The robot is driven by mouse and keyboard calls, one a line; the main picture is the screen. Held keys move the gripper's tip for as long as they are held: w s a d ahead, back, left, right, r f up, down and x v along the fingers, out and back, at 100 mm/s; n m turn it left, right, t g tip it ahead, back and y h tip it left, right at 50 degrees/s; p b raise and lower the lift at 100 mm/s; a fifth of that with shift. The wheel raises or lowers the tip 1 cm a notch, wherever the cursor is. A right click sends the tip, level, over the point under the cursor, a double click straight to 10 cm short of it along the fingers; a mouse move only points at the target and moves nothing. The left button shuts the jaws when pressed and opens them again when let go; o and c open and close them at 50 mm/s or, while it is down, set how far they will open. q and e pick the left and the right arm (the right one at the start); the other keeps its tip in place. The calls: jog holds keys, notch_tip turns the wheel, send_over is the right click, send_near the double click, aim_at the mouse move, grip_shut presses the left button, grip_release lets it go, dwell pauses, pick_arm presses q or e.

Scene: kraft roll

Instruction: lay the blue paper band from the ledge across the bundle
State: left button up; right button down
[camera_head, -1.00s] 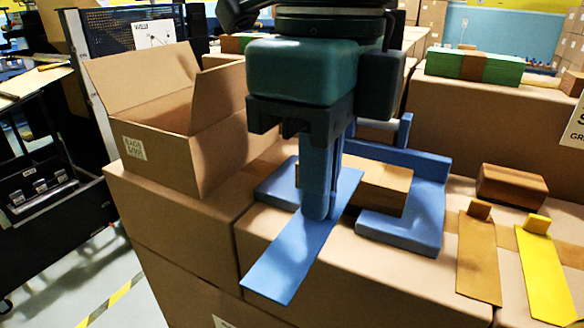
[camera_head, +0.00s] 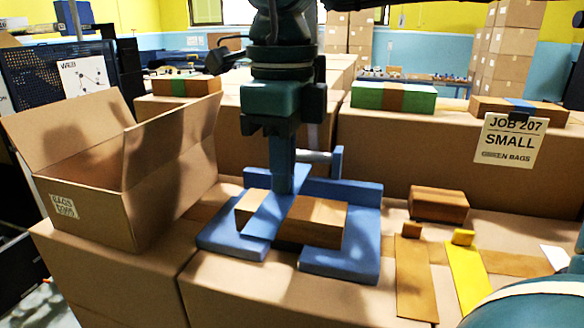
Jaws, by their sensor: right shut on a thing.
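The blue paper band (camera_head: 264,222) runs front to back over the brown bundle (camera_head: 318,213), whose wood-brown ends show on both sides of it. I cannot tell whether the band touches the bundle's top. The bundle lies in a blue cradle (camera_head: 345,262) on the cardboard-covered bench. My right gripper (camera_head: 283,188) points down over the bundle, left of its middle, and is shut on the band. My left gripper is not in view.
An open carton (camera_head: 125,165) stands left of the cradle. A brown block (camera_head: 438,204), a brown strip (camera_head: 415,280) and a yellow strip (camera_head: 466,272) lie to the right. A green bundle (camera_head: 393,96) with a brown band and a JOB 207 SMALL sign (camera_head: 510,140) are behind.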

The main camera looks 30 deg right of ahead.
jog(key=shift+w+d+p, duration=0.3)
jog(key=shift+w+d, duration=0.65)
jog(key=shift+d, duration=0.2)
jog(key=f, duration=0.3)
jog(key=shift+w+d+p, duration=0.25)
jog(key=shift+d+p, duration=0.05)
jog(key=shift+p, duration=0.1)
jog(key=shift+f, duration=0.25)
jog(key=shift+f, duration=0.15)
jog(key=c, duration=1.6)
grip_release()
notch_tip(320, 180, up, 12)
jog(key=shift+r, duration=0.15)
